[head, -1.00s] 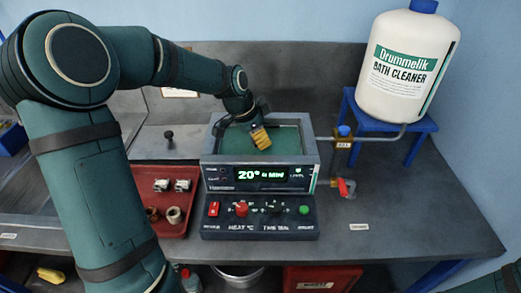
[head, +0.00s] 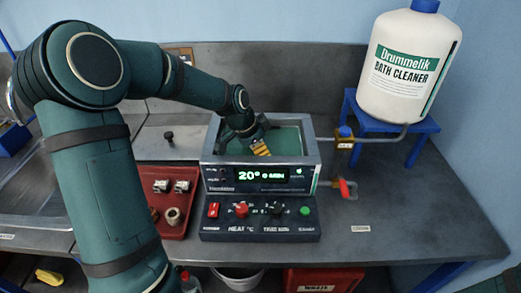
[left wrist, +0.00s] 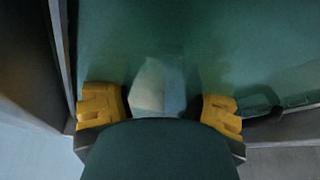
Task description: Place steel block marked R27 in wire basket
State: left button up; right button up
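My left gripper (head: 261,148) points down inside the bath (head: 213,135), near its front wall, with yellow fingertips. In the left wrist view, the fingertips (left wrist: 163,108) stand part-way apart with a pale grey steel block (left wrist: 160,82) between them, its sides against the dark finger pads. No marking on it is readable. In the head view this block is hidden by the gripper. I cannot make out the wire basket clearly. My right gripper is out of view.
The bath's control panel (head: 260,222) faces front; its display reads 20°. A pipe with a red-handled valve (head: 346,189) is on the right. A Drummelik bath cleaner jug (head: 405,65) stands on a blue stand (head: 419,128).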

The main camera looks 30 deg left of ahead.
pick_arm(q)
jog(key=shift+r, duration=0.15)
jog(key=p+v, duration=0.2)
jog(key=v, duration=1)
dwell(0.3)
